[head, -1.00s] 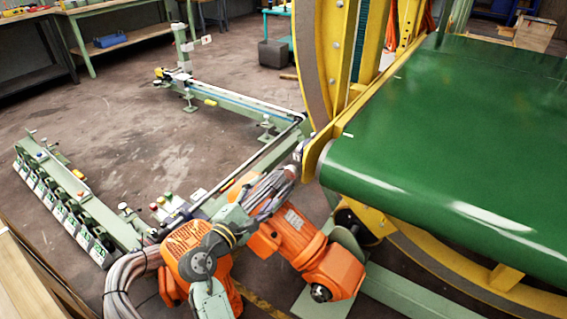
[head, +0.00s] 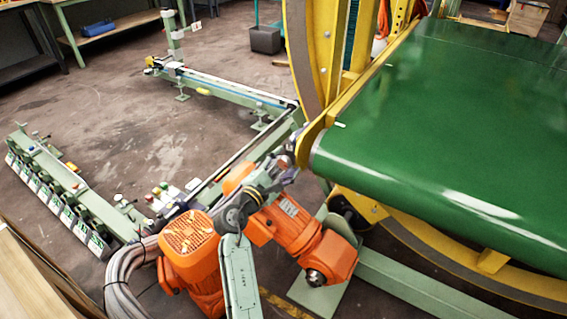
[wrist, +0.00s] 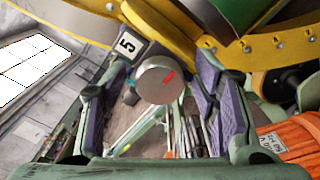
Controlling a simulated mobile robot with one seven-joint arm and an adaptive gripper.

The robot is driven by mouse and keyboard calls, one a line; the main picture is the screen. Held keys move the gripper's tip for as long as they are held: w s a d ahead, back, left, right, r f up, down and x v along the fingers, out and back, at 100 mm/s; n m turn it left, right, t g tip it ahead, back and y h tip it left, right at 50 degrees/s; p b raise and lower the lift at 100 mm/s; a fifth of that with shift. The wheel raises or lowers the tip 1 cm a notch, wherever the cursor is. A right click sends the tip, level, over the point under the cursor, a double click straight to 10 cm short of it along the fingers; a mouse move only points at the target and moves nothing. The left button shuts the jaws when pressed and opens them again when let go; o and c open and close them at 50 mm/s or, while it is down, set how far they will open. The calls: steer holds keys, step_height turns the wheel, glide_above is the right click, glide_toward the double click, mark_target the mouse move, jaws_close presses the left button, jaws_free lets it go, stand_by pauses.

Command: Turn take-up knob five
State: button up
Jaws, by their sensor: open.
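A round grey knob (wrist: 152,84) with a short red mark on its face shows in the wrist view. A white plate with a black 5 (wrist: 127,45) is just beyond it, up and left. My gripper (wrist: 162,66) is open, its purple-padded fingers on the left and right of the knob. Gaps show between the pads and the knob; I cannot tell how far along the fingers it sits. In the head view my gripper (head: 285,169) is small, beside the near left corner of the green conveyor, and the knob cannot be made out.
The green conveyor belt (head: 440,130) and yellow ring frame (head: 322,45) stand close on the right. A pale green rail (head: 225,95) runs behind the arm. A row of levers (head: 70,195) stands at the left. Open floor (head: 150,130) lies between them.

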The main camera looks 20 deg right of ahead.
steer(key=shift+c, duration=0.5)
steer(key=c, duration=1.1)
steer(key=shift+f+b, duration=0.1)
steer(key=shift+b, duration=0.2)
